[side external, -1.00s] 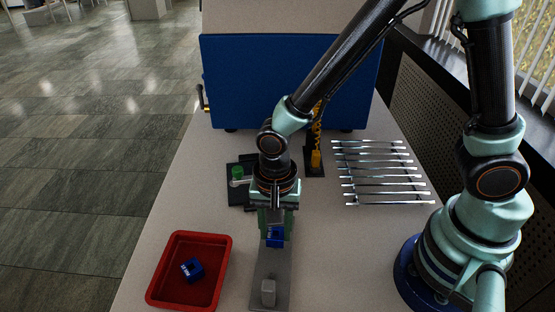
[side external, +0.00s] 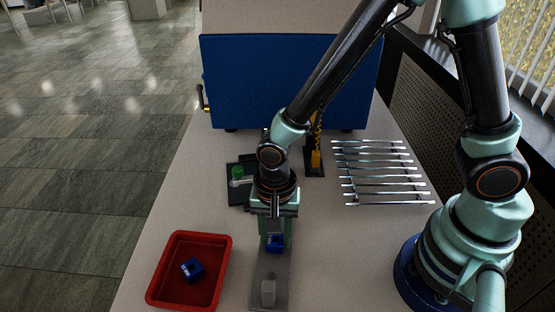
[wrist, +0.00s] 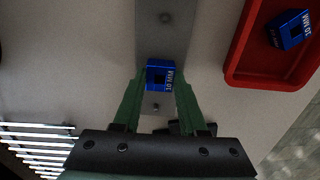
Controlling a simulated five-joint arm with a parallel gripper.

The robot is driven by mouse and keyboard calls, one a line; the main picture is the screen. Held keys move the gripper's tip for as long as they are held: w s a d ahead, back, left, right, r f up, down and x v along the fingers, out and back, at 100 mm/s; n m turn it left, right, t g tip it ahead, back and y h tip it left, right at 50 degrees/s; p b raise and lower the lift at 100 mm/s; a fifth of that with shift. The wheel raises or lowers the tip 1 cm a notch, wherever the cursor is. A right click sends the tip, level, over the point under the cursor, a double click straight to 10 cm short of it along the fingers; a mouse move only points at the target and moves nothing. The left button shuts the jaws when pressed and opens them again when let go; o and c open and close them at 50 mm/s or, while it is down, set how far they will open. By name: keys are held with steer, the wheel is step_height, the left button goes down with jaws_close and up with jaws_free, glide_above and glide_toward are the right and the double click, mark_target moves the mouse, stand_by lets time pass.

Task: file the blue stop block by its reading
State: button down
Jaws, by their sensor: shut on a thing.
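My gripper (side external: 274,236) has its green fingers on either side of a blue stop block (wrist: 158,75) and is shut on it. The block's white marking ends in MM and looks like 10 MM in the wrist view, but the digits are small. The block is over a long grey metal plate (side external: 270,273); I cannot tell whether it touches the plate. A second blue block (side external: 191,269) lies in the red tray (side external: 224,262) at the front left. It also has a white MM marking, perhaps 10 MM, seen in the wrist view (wrist: 290,30).
A black fixture with a green knob (side external: 237,172) is behind my gripper. Several metal rods (side external: 382,175) lie at the right, and a blue cabinet (side external: 260,80) stands at the back.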

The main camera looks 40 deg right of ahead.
steer(key=shift+c, duration=1.9)
jaws_free()
step_height(320, 180, up, 12)
steer(key=d+r+n+t, duration=0.2)
steer(key=d+r+n, duration=0.3)
steer(key=d, duration=0.3)
steer(key=d+r+n+t, duration=0.3)
steer(key=d+r+n, duration=0.2)
steer(key=d, duration=0.4)
steer(key=shift+w+r+t, duration=0.3)
